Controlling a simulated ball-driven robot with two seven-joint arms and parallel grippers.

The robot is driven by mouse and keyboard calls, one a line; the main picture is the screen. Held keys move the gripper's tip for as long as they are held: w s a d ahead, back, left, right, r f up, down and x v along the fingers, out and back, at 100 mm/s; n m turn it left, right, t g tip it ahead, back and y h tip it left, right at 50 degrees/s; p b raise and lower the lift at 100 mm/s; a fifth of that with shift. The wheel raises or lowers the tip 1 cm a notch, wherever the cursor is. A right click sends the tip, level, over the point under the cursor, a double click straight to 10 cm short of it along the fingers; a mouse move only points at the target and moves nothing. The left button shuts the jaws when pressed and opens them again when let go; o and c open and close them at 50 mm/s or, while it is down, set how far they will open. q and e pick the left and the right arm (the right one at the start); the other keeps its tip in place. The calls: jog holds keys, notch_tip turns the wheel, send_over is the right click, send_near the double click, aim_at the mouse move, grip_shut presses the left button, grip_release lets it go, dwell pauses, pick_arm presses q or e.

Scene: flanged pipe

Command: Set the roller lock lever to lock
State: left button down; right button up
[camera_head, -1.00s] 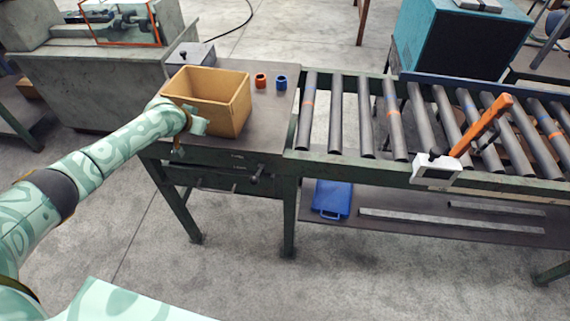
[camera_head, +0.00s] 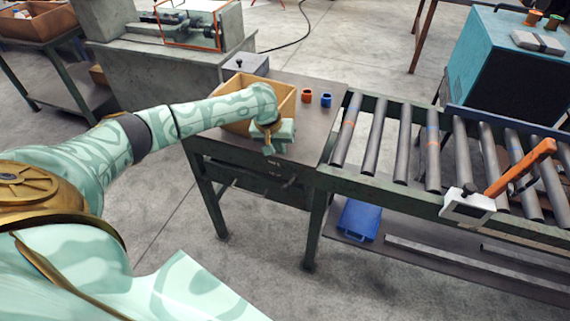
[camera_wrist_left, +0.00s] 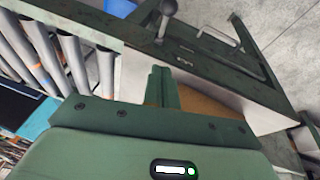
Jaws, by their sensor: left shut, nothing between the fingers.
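The roller lock lever is an orange bar (camera_head: 522,167) on a white block (camera_head: 467,204) at the front rail of the roller conveyor, right in the head view. It slants up and to the right from the block. My left gripper (camera_head: 268,149) is shut and empty, in front of the cardboard box over the front edge of the side table. It is well to the left of the lever. In the left wrist view its shut fingers (camera_wrist_left: 163,88) show against the table. The lever cannot be made out in that view. My right gripper is not in view.
A blue case (camera_head: 358,218) lies on the lower shelf. Open floor lies in front.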

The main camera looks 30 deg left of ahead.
pick_arm(q)
jog(key=b, duration=0.4)
send_over(290, 181)
jog(key=a, duration=0.2)
notch_tip(290, 181, down, 9)
jog(key=shift+s+d+f, duration=0.15)
jog(key=shift+d+f, duration=0.15)
jog(key=shift+f, duration=0.35)
jog(key=shift+s+d+f, duration=0.1)
jog(key=shift+d+f, duration=0.15)
jog(key=shift+f, duration=0.35)
jog(key=shift+s+d+f, duration=0.25)
jog(key=shift+s+f, duration=0.05)
jog(key=shift+f, duration=0.15)
